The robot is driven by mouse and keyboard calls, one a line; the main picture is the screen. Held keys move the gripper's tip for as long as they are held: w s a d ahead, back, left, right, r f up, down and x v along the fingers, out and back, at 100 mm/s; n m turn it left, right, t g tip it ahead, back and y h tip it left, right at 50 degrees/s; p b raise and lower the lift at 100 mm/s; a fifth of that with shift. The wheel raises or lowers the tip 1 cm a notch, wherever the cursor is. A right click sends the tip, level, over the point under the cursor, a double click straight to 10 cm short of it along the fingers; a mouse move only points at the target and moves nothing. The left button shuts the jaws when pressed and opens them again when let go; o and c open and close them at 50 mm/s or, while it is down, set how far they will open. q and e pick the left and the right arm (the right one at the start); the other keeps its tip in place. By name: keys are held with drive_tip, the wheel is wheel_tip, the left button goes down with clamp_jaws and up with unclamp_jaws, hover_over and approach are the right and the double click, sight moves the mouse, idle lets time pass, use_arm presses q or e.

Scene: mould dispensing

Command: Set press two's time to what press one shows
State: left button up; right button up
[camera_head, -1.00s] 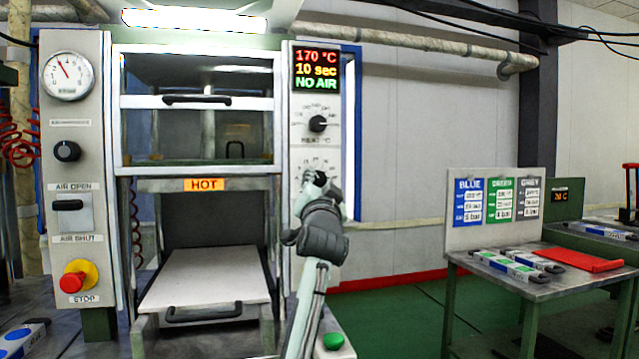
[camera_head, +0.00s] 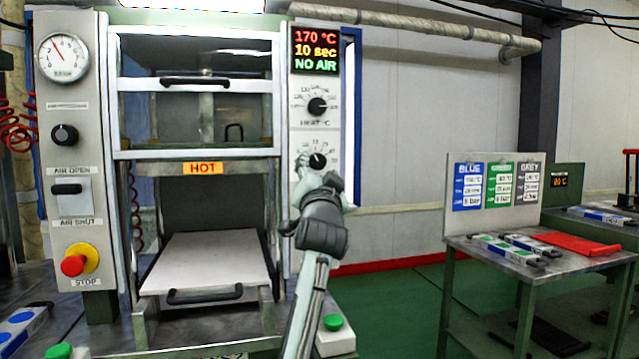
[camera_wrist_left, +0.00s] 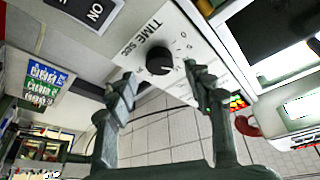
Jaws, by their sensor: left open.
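The press in front of me has a display (camera_head: 316,49) reading 170 °C, 10 sec and NO AIR. Below it is a HEAT knob (camera_head: 317,106), and lower the black time knob (camera_head: 318,161) with a dial around it. In the left wrist view this knob (camera_wrist_left: 160,61) sits on a white panel marked TIME SEC. My left gripper (camera_head: 319,183) is open and empty just below the time knob. In the wrist view its fingertips (camera_wrist_left: 161,84) are spread to either side of the knob, with no clear contact. My right gripper is not in view.
The press has a HOT label (camera_head: 204,168), a pale lower plate (camera_head: 205,262), a gauge (camera_head: 64,57) and a red stop button (camera_head: 74,264). A green button (camera_head: 333,322) is beside my arm. At right, a table (camera_head: 510,268) holds a card board and several moulds.

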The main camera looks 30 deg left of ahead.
use_arm(q)
drive_tip(key=v, duration=0.9)
drive_tip(key=shift+s, duration=0.2)
drive_tip(key=shift+d+f, duration=0.1)
drive_tip(key=shift+d, duration=0.05)
